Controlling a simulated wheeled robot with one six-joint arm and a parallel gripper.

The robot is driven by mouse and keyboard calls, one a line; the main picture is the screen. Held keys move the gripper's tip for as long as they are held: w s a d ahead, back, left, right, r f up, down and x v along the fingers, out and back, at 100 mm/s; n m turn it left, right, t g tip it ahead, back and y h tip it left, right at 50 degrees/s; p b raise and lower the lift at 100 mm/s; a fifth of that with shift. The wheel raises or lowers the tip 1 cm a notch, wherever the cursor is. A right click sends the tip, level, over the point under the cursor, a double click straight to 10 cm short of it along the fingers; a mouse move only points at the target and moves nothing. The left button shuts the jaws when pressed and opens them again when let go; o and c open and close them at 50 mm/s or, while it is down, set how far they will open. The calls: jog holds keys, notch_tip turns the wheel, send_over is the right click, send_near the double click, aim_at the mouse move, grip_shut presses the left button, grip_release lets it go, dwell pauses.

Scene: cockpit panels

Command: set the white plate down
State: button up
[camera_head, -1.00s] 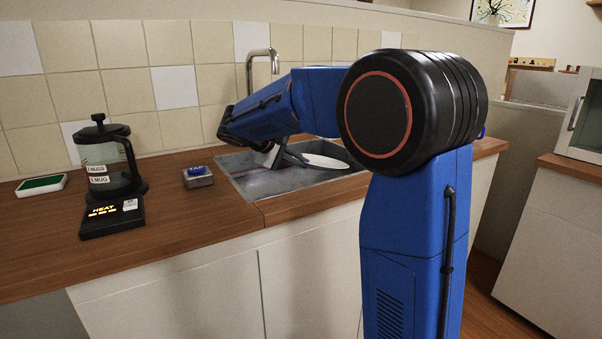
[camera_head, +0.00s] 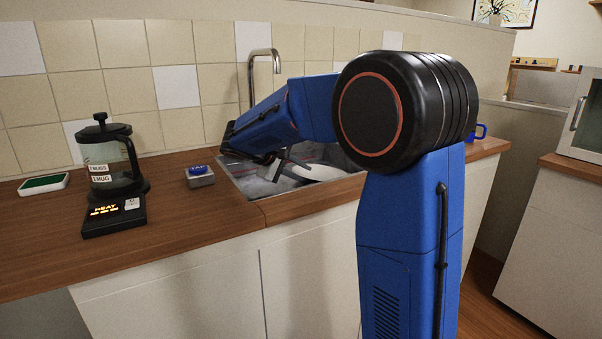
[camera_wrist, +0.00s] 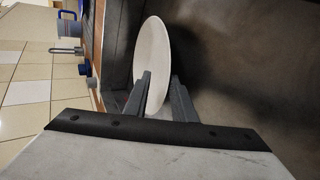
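The white plate (camera_head: 318,172) shows at the sink (camera_head: 250,188) in the head view, right of my gripper (camera_head: 284,164). In the wrist view the plate (camera_wrist: 153,55) is a narrow pale oval, seen at a steep angle. The fingers of my gripper (camera_wrist: 160,78) lie on either side of its near part, one in front of it and one behind. My gripper looks shut on the plate's rim. My arm hides part of the sink, and I cannot tell whether the plate touches the basin.
A tap (camera_head: 264,62) rises behind the sink. A small box with a blue top (camera_head: 199,174) stands left of it, and a glass coffee pot (camera_head: 112,160) on a black heater (camera_head: 114,216) farther left. A blue mug (camera_head: 480,132) is at the right.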

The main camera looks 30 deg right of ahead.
jog(key=shift+r, duration=0.15)
jog(key=v, duration=1.2)
jog(key=shift+s, duration=0.1)
